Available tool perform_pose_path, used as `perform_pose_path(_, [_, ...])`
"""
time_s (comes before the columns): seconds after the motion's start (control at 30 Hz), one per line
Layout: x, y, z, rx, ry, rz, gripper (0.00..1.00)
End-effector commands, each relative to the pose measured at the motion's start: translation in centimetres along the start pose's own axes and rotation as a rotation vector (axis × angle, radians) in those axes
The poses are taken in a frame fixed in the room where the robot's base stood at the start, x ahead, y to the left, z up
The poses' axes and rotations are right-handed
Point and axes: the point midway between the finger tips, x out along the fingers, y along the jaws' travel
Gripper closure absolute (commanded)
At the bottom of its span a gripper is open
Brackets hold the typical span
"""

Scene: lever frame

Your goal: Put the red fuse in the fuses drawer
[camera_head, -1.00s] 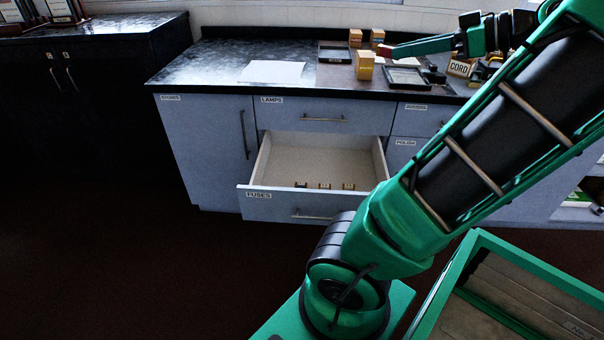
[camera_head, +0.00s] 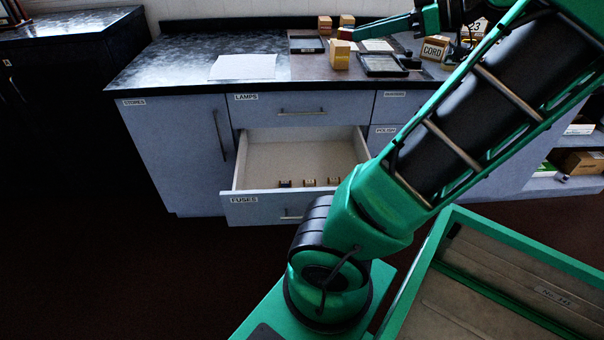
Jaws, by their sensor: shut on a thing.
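My gripper (camera_head: 355,31) is at the end of my green arm, over the worktop at the top of the picture. It is shut on the small red fuse (camera_head: 344,33), which shows just above and behind a yellow block. The fuses drawer (camera_head: 259,208), labelled FUSES, is pulled open below the lamps drawer (camera_head: 298,108). Several small dark and tan pieces (camera_head: 309,183) stand in a row inside near its front; its pale floor behind them is bare. My gripper is well above and behind the drawer. My arm hides the drawer's right front end.
The worktop holds a white sheet (camera_head: 244,67), the yellow block (camera_head: 340,55), dark trays (camera_head: 382,65), two wooden blocks (camera_head: 325,25) and a CORD sign (camera_head: 434,49). A dark cabinet (camera_head: 75,50) stands at left. The floor before the drawer's left is clear.

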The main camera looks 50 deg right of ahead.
Motion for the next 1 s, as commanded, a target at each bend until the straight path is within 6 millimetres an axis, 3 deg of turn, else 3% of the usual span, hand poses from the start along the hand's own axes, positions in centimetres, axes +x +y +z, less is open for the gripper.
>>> perform_pose_path(0.27, [3.2, 7.6, 3.2, -0.013, 0.009, -0.041, 1.00])
perform_pose_path(0.47, [8.9, 13.1, 7.7, -0.024, 0.008, -0.073, 1.00])
perform_pose_path(0.6, [14.8, 15.8, 11.7, -0.035, 0.008, -0.107, 1.00])
perform_pose_path(0.73, [20.8, 17.1, 15.7, -0.050, 0.007, -0.144, 1.00])
perform_pose_path(0.87, [26.9, 17.1, 19.7, -0.068, 0.006, -0.189, 1.00])
perform_pose_path(1.0, [33.4, 15.9, 24.0, -0.091, 0.005, -0.246, 1.00])
